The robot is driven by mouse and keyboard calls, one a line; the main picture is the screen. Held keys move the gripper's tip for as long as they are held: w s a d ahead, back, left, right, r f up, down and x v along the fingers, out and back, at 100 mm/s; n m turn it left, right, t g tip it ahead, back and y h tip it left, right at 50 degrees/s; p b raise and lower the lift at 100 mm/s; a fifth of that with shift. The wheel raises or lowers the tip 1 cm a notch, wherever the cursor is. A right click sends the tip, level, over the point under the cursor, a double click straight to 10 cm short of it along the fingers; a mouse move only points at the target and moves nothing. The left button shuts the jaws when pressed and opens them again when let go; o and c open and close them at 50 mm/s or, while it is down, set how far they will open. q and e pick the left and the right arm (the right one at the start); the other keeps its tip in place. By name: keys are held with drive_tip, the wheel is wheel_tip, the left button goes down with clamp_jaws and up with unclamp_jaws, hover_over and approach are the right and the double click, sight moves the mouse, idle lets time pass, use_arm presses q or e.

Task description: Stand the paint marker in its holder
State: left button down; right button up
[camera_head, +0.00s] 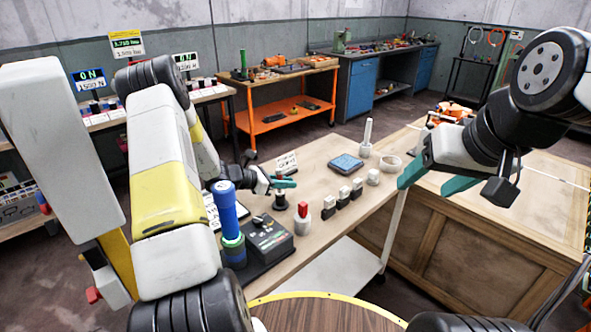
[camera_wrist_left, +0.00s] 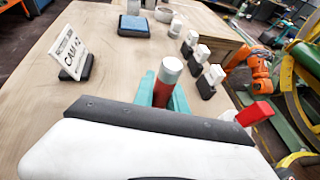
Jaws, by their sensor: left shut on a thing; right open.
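My left gripper (camera_head: 284,184) is low over the wooden table in the head view, its teal fingers shut. In the left wrist view the gripper (camera_wrist_left: 163,95) grips a red cylinder with a grey end, which looks like the paint marker (camera_wrist_left: 168,73). Its lower part is hidden by the gripper. In the head view a small dark-based piece (camera_head: 280,202) shows right below the fingers; whether it is the holder, or touches the marker, I cannot tell. My right gripper (camera_head: 432,181) is open and empty, in the air beyond the table's right edge.
A black-and-white block row (camera_head: 343,194), a red-topped white piece (camera_head: 302,212), a blue pad (camera_head: 346,162), a white upright stick (camera_head: 367,130) and a sign (camera_head: 287,162) stand on the table. A blue cylinder (camera_head: 226,207) and dark box (camera_head: 268,239) are close in front.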

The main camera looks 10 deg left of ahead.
use_arm(q)
drive_tip(key=shift+f, duration=0.3)
idle(0.5)
drive_tip(key=c, duration=1.3)
unclamp_jaws()
drive_tip(key=v, duration=0.7)
drive_tip(key=s+d+r+m+g+y, duration=0.25)
drive_tip(key=s+d+r+m, duration=0.25)
drive_tip(key=s+r+m, duration=0.3)
drive_tip(key=s+d+r+m+g+y, duration=0.1)
drive_tip(key=s+d+r+m+g, duration=0.2)
drive_tip(key=s+d+r+m, duration=0.45)
drive_tip(key=s+a+r+m+t+y, duration=0.1)
drive_tip(key=s+r+m, duration=0.2)
drive_tip(key=s, duration=0.2)
drive_tip(key=s+a+r+m+t+y, duration=0.1)
drive_tip(key=s+a+r+m+y, duration=0.1)
drive_tip(key=s+r+m, duration=0.2)
drive_tip(key=s+a+r+m+t+y, duration=0.1)
drive_tip(key=s+r+m+y, duration=0.1)
drive_tip(key=s, duration=0.4)
drive_tip(key=shift+s+a+r+m+t, duration=0.1)
drive_tip(key=shift+a+r+m+t, duration=0.1)
drive_tip(key=shift+r+m, duration=0.2)
drive_tip(key=shift+s+a+r+m+t, duration=0.1)
drive_tip(key=shift+r+m+t, duration=0.05)
drive_tip(key=shift+r+m, duration=0.2)
